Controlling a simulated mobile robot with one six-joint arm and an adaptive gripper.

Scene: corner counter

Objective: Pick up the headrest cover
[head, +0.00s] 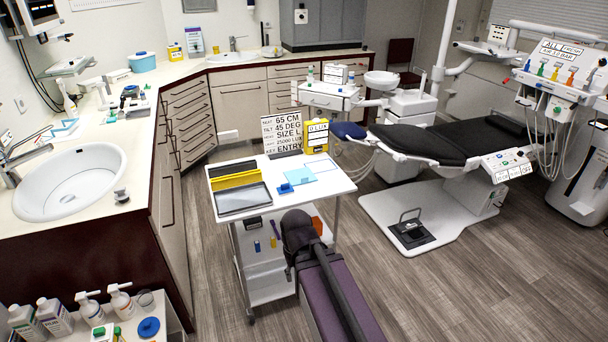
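Pale blue sheets (300,176) lie flat on the white cart's top (330,186), right of its trays; one of them may be the headrest cover, but I cannot tell for sure. A small darker blue item (285,188) sits at their left front edge. The dental chair (420,143) has a dark blue headrest (348,130) at its left end, behind the cart. No gripper fingers show, and nothing held is visible.
A yellow holder (236,180) and a grey tray (243,198) occupy the cart's left side. A lettered sign (281,133) and a yellow box (316,136) stand at its back. The sink counter (120,150) bounds the left. Wood floor (390,290) is open at front right.

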